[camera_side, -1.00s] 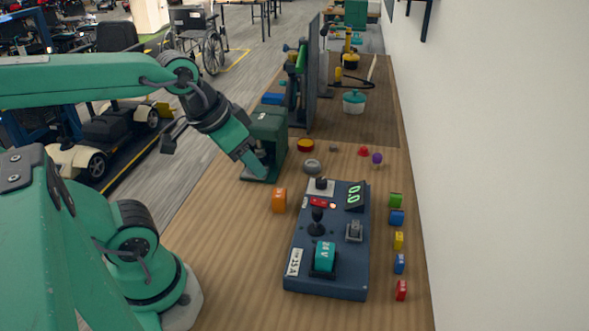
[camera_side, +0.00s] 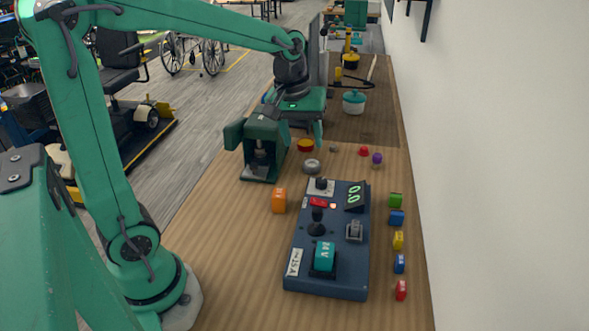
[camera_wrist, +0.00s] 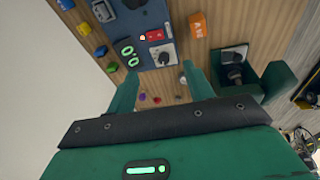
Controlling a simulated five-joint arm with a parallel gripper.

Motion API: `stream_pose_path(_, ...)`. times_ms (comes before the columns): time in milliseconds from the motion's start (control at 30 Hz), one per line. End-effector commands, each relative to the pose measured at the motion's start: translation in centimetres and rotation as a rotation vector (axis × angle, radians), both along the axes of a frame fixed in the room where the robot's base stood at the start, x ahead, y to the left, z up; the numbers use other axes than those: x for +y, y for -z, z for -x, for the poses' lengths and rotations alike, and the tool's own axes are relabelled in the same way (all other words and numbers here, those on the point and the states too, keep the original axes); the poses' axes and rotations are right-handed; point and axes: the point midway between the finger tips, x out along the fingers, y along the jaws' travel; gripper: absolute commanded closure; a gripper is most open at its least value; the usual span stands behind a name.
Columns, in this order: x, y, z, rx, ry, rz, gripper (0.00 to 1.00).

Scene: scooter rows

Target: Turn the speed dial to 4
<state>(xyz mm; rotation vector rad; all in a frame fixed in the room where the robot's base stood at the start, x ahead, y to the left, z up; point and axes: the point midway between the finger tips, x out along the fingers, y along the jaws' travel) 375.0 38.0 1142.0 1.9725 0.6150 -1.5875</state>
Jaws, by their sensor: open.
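The dark blue control panel (camera_side: 296,245) lies on the wooden bench. The speed dial (camera_side: 320,183) is a dark knob on a pale plate at the panel's far left corner; it also shows in the wrist view (camera_wrist: 163,56). The numbers around it are too small to read. Beside it the display (camera_side: 354,194) shows green digits reading 0.0. My gripper (camera_side: 277,138) is open and empty, pointing down above the bench, beyond the panel and apart from the dial. In the wrist view its fingertips (camera_wrist: 160,77) straddle the area just beyond the dial.
The panel carries a red switch (camera_side: 318,202), a black joystick (camera_side: 316,222), a grey lever (camera_side: 354,231) and a teal block (camera_side: 324,258). An orange block (camera_side: 279,201) stands left. A green machine (camera_side: 259,168) is close to my gripper. Several small coloured blocks line the right.

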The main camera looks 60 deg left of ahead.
Motion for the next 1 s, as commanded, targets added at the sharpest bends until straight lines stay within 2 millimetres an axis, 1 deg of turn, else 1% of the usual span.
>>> stream_pose_path(33, 0.4, 0.7, -0.9, 0.02, -0.038, 0.009, 0.48)
stream_pose_path(200, 1.5, 2.7, -3.7, 0.07, -0.169, 0.033, 0.48)
stream_pose_path(267, 1.9, 3.5, -4.6, 0.086, -0.216, 0.041, 0.48)
stream_pose_path(500, 3.5, 7.2, -7.9, 0.155, -0.397, 0.064, 0.48)
stream_pose_path(700, 4.4, 9.4, -9.5, 0.188, -0.497, 0.073, 0.48)
stream_pose_path(833, 4.6, 10.0, -9.9, 0.197, -0.523, 0.075, 0.48)
stream_pose_path(1000, 4.7, 10.1, -9.9, 0.198, -0.528, 0.076, 0.48)
